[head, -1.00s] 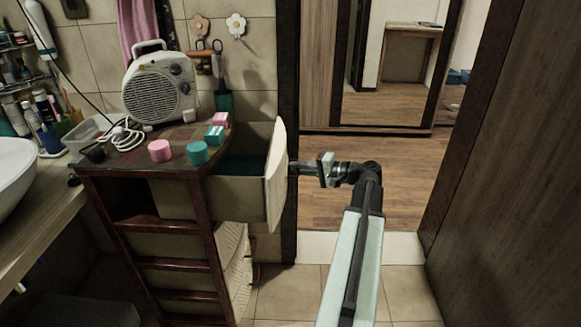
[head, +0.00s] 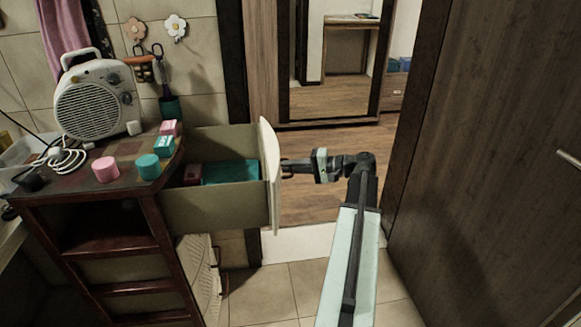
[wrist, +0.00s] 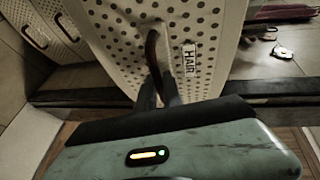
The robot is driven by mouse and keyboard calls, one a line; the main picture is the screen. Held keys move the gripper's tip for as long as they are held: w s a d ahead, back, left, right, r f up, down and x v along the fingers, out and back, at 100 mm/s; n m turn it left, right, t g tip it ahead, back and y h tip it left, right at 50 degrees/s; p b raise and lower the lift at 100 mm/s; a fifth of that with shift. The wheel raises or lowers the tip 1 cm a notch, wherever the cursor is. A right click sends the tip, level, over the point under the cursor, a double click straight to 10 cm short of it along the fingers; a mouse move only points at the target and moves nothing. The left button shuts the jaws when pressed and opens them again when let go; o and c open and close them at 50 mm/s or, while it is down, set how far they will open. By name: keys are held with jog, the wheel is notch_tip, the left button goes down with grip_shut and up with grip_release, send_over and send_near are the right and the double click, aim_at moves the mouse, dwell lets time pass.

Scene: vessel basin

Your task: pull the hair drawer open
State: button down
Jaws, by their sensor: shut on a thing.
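The hair drawer (head: 215,205) is the top drawer of the dark wooden cabinet and stands far out to the right. A teal thing (head: 230,172) lies inside it. In the wrist view its dotted front (wrist: 120,40) carries a HAIR label (wrist: 190,60) beside a dark curved handle (wrist: 153,50). My gripper (head: 289,168) is at the outer side of the drawer front, shut on the handle. The wrist view shows its fingers (wrist: 158,92) at the handle's lower end.
Lower drawers lie below. A brown door (head: 490,170) stands at the right. Tiled floor (head: 275,290) is clear in front.

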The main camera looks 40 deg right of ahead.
jog(key=c, duration=1.8)
grip_release()
jog(key=shift+a, duration=0.1)
jog(key=shift+o, duration=0.2)
jog(key=shift+w, duration=0.1)
jog(key=p+v, duration=0.1)
jog(key=v, duration=0.6)
jog(key=shift+s, duration=0.35)
